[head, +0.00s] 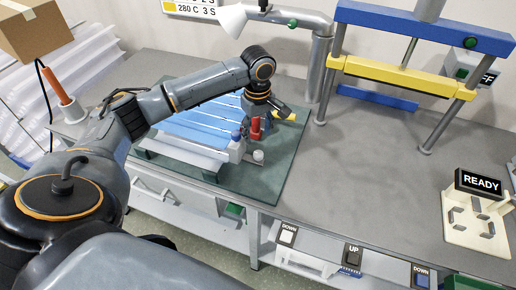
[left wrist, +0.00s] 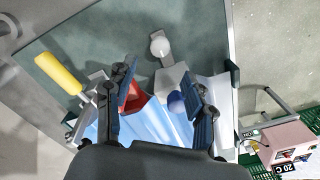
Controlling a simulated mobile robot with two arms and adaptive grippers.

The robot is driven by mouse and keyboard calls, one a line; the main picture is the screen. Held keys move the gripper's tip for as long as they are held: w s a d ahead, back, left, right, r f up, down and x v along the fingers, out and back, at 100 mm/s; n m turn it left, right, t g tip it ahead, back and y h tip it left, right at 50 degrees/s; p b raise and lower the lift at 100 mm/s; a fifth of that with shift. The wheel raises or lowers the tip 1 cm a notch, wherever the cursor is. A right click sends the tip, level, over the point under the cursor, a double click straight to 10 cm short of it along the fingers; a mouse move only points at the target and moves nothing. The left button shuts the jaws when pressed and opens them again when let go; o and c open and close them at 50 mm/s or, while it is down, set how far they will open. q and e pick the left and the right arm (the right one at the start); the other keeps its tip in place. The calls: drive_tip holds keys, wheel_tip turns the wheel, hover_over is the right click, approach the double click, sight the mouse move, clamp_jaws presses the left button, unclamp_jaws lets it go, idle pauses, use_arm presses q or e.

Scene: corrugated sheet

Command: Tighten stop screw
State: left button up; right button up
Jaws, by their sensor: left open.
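A blue corrugated sheet (head: 195,125) lies in a pale fixture on the dark green mat. At its near right end are a red part (head: 255,129), a blue knob (head: 236,135) and a white round knob (head: 258,156). I cannot tell which is the stop screw. My left gripper (head: 264,110) is above this end, pointing down. In the left wrist view its fingers are apart, with the blue knob (left wrist: 176,103) by the right finger, the red part (left wrist: 132,98) by the left finger, and the white knob (left wrist: 159,44) beyond the fingertips. Nothing is visibly held.
A yellow handle (head: 284,114) sticks out beside the gripper. A blue and yellow press frame (head: 400,75) stands at the back right. An orange-handled tool (head: 55,87) stands at the left. A READY box (head: 480,183) sits at the right. The grey bench between is clear.

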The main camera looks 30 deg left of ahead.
sight(258, 153)
use_arm(q)
wheel_tip(258, 153, down, 8)
drive_tip(key=shift+f+p, duration=0.15)
drive_tip(key=shift+p, duration=0.15)
clamp_jaws()
